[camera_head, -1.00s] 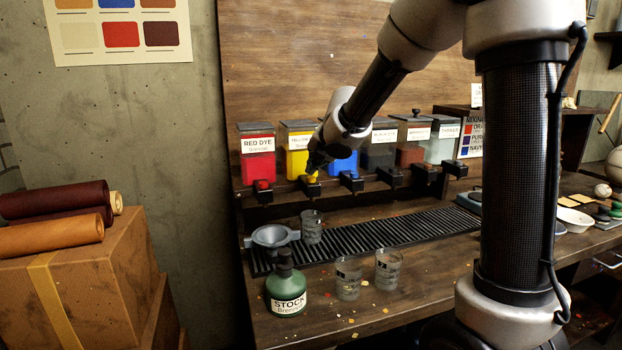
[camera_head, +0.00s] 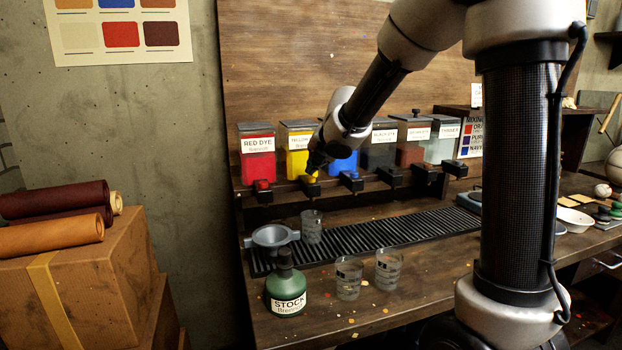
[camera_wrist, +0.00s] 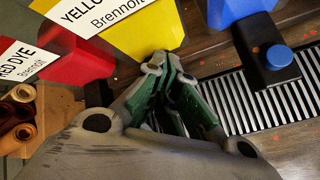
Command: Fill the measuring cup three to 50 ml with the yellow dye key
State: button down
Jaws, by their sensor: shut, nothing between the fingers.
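The yellow dye tank (camera_head: 297,162) stands on the rack between the red and blue tanks, and also shows in the wrist view (camera_wrist: 150,28). My gripper (camera_head: 313,168) is shut and empty at the yellow tap; it hides most of the yellow key (camera_head: 311,179), so contact is unclear. In the wrist view my gripper (camera_wrist: 170,88) has its fingers together in front of the yellow tank. A clear measuring cup (camera_head: 311,228) stands on the grille below the yellow tap, with no yellow liquid visible. Two more cups (camera_head: 348,279) (camera_head: 388,270) stand in front. I cannot read which is three.
The red tank (camera_head: 257,160), blue tank (camera_head: 343,168) and further tanks stand along the rack with their taps. A grey funnel-like holder (camera_head: 272,237) is left of the cup. A green stock bottle (camera_head: 286,291) stands at the front left. The black grille (camera_head: 400,234) is mostly clear.

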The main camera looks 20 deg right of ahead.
aim_at(314, 177)
dwell(0.4)
jog(key=shift+w+r, duration=0.1)
jog(key=shift+r, duration=0.25)
dwell(0.3)
jog(key=shift+r, duration=2.55)
dwell(1.5)
